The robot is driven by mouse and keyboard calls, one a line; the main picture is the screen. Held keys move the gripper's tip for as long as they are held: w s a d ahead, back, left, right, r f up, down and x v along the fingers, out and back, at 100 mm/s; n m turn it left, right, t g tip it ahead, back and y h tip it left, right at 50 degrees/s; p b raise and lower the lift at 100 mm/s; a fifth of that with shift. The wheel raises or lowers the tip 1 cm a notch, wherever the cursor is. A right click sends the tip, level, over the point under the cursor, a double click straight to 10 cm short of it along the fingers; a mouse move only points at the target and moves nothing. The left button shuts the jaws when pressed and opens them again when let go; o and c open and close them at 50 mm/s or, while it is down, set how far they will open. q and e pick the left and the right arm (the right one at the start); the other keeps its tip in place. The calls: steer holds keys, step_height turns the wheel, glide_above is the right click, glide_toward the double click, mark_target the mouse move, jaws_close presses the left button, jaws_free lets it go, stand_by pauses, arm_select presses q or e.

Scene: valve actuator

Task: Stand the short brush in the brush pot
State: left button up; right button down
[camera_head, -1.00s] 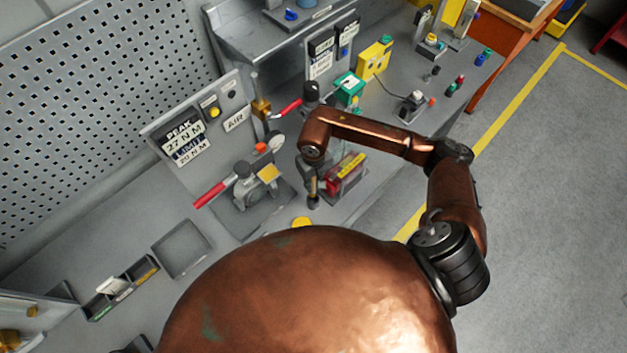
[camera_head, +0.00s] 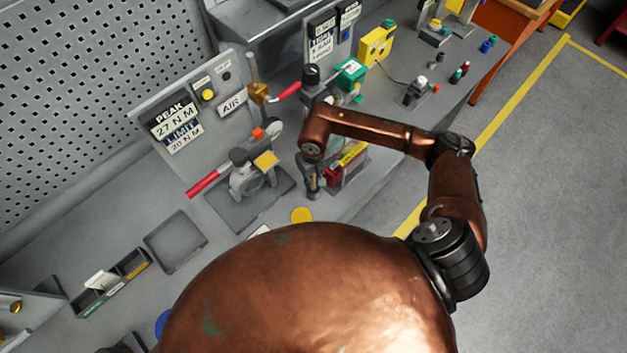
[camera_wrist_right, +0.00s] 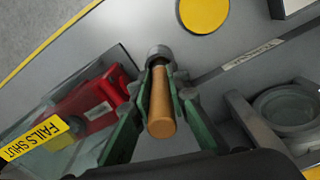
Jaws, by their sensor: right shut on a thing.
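My right gripper (camera_wrist_right: 161,80) is shut on the short brush (camera_wrist_right: 161,105), whose tan wooden handle shows between the two green fingers in the right wrist view. A grey round part (camera_wrist_right: 157,52) sits at the far end of the handle; I cannot tell whether it belongs to the brush or is a pot behind it. In the head view the right gripper (camera_head: 313,188) hangs beside the red box, and the brush is hard to make out. I cannot pick out the brush pot for certain. My left gripper is not in view.
A red box with a yellow label (camera_head: 345,163) stands close to the gripper. The valve (camera_head: 250,180) with its red lever lies to the left. A yellow disc (camera_head: 301,215) lies in front. An empty grey tray (camera_head: 175,241) and a divided holder (camera_head: 112,283) are further left.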

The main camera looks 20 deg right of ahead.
steer(key=c, duration=1.8)
jaws_free()
steer(key=shift+o, duration=0.2)
steer(key=shift+r, duration=0.1)
step_height(320, 180, up, 12)
steer(key=shift+f, duration=0.1)
